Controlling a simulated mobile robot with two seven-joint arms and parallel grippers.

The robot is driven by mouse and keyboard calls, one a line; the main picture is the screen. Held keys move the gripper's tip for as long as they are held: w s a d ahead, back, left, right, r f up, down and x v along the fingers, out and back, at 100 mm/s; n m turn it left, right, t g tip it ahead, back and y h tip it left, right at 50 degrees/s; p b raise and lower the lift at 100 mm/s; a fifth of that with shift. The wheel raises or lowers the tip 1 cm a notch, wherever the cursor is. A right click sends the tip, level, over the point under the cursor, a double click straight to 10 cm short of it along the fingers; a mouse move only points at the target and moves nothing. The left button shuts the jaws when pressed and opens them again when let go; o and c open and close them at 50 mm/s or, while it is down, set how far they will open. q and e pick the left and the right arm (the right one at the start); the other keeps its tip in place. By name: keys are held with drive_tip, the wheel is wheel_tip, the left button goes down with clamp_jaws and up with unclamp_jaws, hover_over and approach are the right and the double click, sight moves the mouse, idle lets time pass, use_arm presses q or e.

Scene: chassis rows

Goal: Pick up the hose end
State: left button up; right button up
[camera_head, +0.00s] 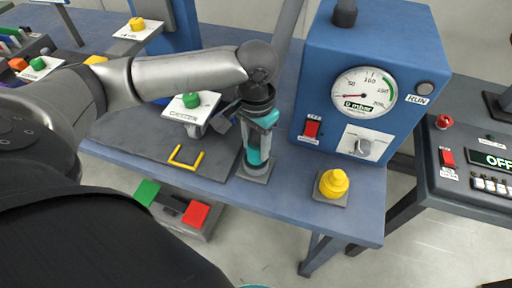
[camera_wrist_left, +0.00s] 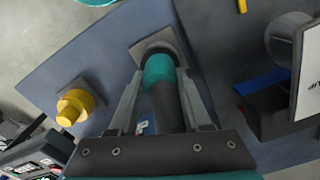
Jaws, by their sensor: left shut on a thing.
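My left gripper (camera_head: 256,138) points down at the front of the blue bench and is shut on the hose end, a dark upright cylinder with a teal collar. The hose end shows in the left wrist view (camera_wrist_left: 160,70) between the two fingers of the left gripper (camera_wrist_left: 158,88). Its lower part (camera_head: 254,163) stands at a small grey square plate (camera_head: 263,179). I cannot tell whether it is clear of the plate. The fingers hide part of it. My right gripper is not in view.
A blue cabinet (camera_head: 328,58) with a gauge stands just right of the gripper. A yellow knob-shaped fitting (camera_head: 334,183) sits on a plate near the front edge. A sign with a green button (camera_head: 191,100) and a yellow handle (camera_head: 186,162) are on the left.

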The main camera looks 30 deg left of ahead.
use_arm(q)
clamp_jaws()
drive_tip(key=shift+r, duration=0.1)
